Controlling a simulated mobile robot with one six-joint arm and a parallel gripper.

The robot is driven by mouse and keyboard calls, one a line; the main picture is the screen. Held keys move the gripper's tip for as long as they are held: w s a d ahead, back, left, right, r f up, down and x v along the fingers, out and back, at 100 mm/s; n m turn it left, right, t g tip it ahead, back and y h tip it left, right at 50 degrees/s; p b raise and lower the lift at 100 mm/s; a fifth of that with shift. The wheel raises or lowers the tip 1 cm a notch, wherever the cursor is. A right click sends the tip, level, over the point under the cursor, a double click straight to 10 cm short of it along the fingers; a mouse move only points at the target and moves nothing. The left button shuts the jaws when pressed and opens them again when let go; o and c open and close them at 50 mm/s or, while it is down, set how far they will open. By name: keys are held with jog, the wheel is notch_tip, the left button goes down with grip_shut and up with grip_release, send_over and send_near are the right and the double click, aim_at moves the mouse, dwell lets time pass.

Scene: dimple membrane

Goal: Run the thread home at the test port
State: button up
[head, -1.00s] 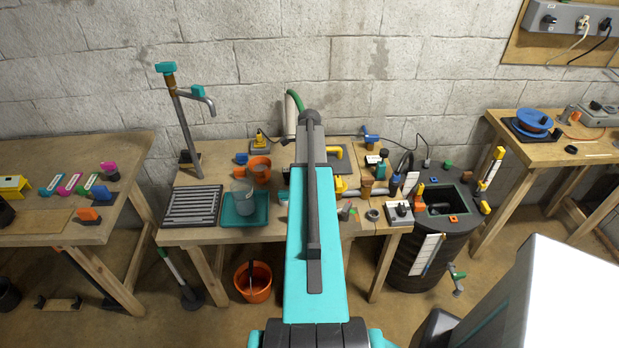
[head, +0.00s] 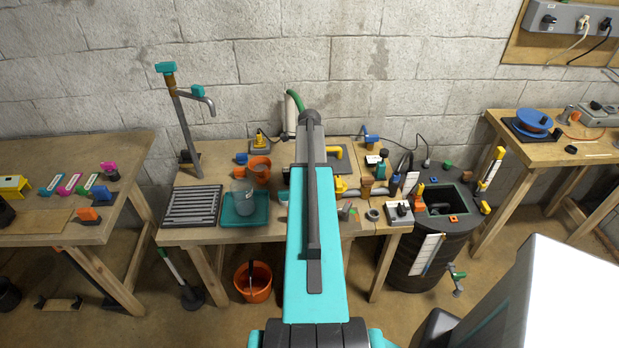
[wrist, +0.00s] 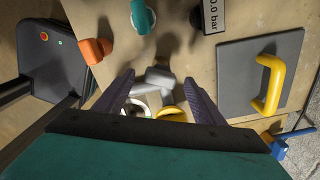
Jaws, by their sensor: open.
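In the wrist view, my gripper (wrist: 159,76) is open, with its two dark fingers on either side of a grey fitting (wrist: 157,75). The fitting has a rounded end and a narrower stub. Just behind it, nearer the gripper body, are a pale ring (wrist: 137,107) and a yellow round part (wrist: 171,113), both partly covered. I cannot tell whether the fingers touch any of these. I cannot tell which part is the test port, and no thread is visible. In the head view my arm hides my gripper and the middle of the bench (head: 245,235).
In the wrist view, an orange knob (wrist: 97,50), a teal knob (wrist: 143,17) and a "0.0 bar" display (wrist: 214,14) lie beyond the fingers. A grey plate (wrist: 235,80) with a yellow handle (wrist: 268,85) is at right. A dark barrel (head: 430,250) stands right of the bench.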

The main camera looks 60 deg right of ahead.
jog(key=shift+r, duration=0.15)
notch_tip(320, 180, up, 14)
jog(key=b, duration=0.3)
jog(key=shift+f+b, duration=0.25)
jog(key=shift+b, duration=0.15)
dwell(0.4)
dwell(0.6)
